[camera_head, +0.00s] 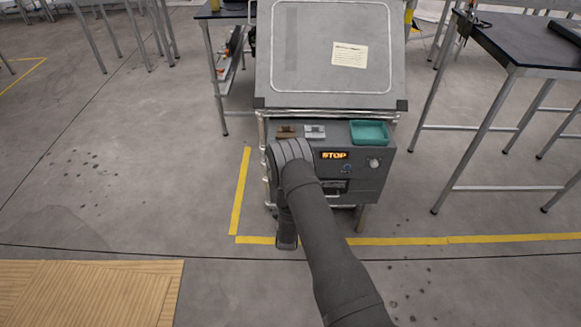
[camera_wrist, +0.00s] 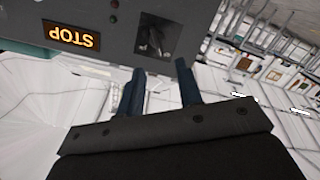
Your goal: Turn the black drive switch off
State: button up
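A grey machine cabinet (camera_head: 375,185) stands ahead with a sloped top. Its front carries a lit orange STOP sign (camera_head: 333,155), which appears upside down in the wrist view (camera_wrist: 75,37). A dark square recess or plate (camera_wrist: 157,37) with a dark shape inside sits beside the sign in the wrist view; I cannot tell for sure that this is the black drive switch. My gripper (camera_wrist: 160,72) is open and empty, its two blue-black fingers apart just short of the panel's edge near the recess. In the head view my arm hides the panel's left part, and the fingers do not show.
A pale knob (camera_head: 374,163) is right of the sign. A teal tray (camera_head: 369,132) and small metal pieces (camera_head: 314,131) lie on the ledge. Dark tables (camera_head: 525,40) stand at the right. Yellow floor tape (camera_head: 400,241) borders the machine; the floor at left is open.

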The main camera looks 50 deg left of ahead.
jog(key=w+a+n+y, duration=0.1)
jog(key=w+a, duration=0.8)
jog(key=shift+w+a+r+n+t, duration=0.3)
jog(key=shift+w+r+n, duration=0.05)
jog(key=shift+r+n, duration=0.1)
dwell(0.3)
